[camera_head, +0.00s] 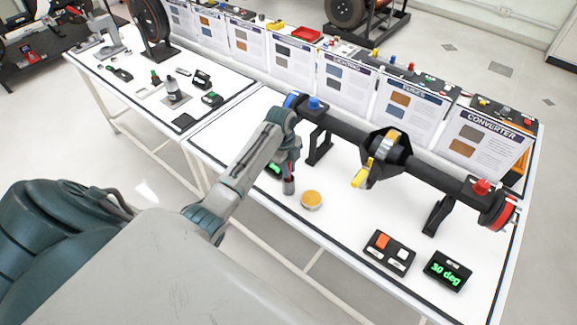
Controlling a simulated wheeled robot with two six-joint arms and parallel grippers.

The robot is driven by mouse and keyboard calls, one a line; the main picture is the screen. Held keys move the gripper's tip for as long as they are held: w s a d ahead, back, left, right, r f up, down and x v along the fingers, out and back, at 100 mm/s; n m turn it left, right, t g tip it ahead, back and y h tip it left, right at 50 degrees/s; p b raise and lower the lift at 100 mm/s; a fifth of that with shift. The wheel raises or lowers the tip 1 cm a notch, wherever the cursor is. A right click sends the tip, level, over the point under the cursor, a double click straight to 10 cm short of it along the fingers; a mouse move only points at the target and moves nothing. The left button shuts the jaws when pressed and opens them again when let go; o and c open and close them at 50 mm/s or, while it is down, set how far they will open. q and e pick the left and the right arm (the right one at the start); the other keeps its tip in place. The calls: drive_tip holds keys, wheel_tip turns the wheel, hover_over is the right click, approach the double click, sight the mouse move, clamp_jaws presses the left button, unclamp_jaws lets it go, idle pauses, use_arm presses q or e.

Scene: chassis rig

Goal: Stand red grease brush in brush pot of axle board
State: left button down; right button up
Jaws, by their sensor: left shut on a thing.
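My left gripper (290,163) points down over the near edge of the axle board (345,235), a white table. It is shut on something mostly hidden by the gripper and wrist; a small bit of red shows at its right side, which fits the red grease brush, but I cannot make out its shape. Directly below the fingers is a small grey cylinder (289,187), which looks like the brush pot. I cannot tell whether the held thing is inside it or only above it. My right gripper is not in view.
A dark axle (345,132) on stands runs behind the gripper. An amber round tin (311,200) lies right of the cylinder. A switch box (389,251) and a green "30 deg" display (447,271) sit front right. Display panels (408,103) line the back.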

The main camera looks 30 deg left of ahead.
use_arm(q)
drive_tip(key=shift+f, duration=0.1)
drive_tip(key=c, duration=1.3)
unclamp_jaws()
drive_tip(key=shift+c, duration=0.2)
drive_tip(key=shift+r, duration=0.2)
drive_tip(key=shift+a+r, duration=0.1)
drive_tip(key=shift+r, duration=0.15)
wheel_tip(320, 180, up, 11)
drive_tip(key=a, duration=0.1)
drive_tip(key=shift+a+r, duration=0.2)
drive_tip(key=shift+f, duration=0.15)
